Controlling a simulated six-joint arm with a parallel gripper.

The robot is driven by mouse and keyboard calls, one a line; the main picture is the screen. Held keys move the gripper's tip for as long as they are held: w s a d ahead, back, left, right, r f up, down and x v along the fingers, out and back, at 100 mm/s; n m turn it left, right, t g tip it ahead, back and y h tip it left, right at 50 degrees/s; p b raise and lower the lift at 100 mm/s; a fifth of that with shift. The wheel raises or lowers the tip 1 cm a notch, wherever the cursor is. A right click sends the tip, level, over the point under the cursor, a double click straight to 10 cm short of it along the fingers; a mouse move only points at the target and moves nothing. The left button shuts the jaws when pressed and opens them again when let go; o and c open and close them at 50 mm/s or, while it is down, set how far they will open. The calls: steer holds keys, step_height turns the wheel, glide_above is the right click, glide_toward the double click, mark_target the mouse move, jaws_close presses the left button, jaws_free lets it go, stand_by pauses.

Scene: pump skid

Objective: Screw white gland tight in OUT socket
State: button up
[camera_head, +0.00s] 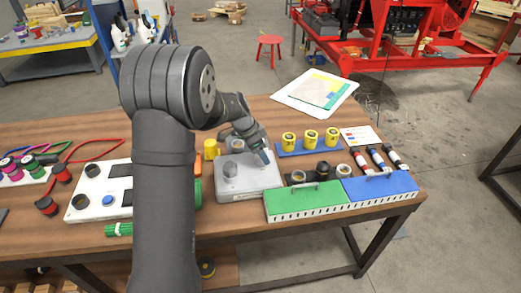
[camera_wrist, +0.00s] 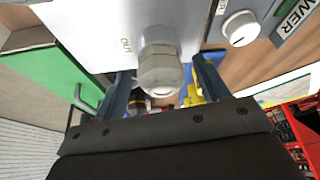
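The white gland (camera_wrist: 160,72) sits in the socket marked OUT on the face of the light grey box (camera_wrist: 85,30) in the wrist view. Its hex nut and rounded end point toward my gripper. The two dark blue fingers of my gripper (camera_wrist: 163,78) stand on either side of the gland, with a visible gap at each side, so the gripper is open. In the head view my gripper (camera_head: 262,152) is at the upper right edge of the grey box (camera_head: 245,192). The gland cannot be made out there.
A green rack (camera_head: 303,201) and a blue rack (camera_head: 380,187) stand close to the right of the box. Yellow numbered parts (camera_head: 310,138) stand behind them on a blue strip. A white knob (camera_wrist: 240,28) is near the right finger.

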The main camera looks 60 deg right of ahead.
stand_by(0.4)
steer(key=n, duration=0.2)
steer(key=n+t, duration=0.1)
steer(key=n, duration=0.1)
steer(key=shift+n+t+h, duration=0.3)
steer(key=shift+h, duration=0.1)
steer(key=shift+n+t, duration=0.9)
steer(key=shift+n, duration=1.4)
steer(key=c, duration=1)
steer(key=shift+m+g, duration=0.8)
steer(key=shift+m, duration=1.2)
steer(key=shift+c, duration=0.2)
steer(key=shift+m+g+y, duration=0.2)
steer(key=shift+m+g, duration=0.25)
steer(key=shift+m, duration=0.85)
steer(key=shift+m+g+y, duration=0.2)
steer(key=shift+m+g, duration=0.25)
steer(key=shift+m, duration=0.85)
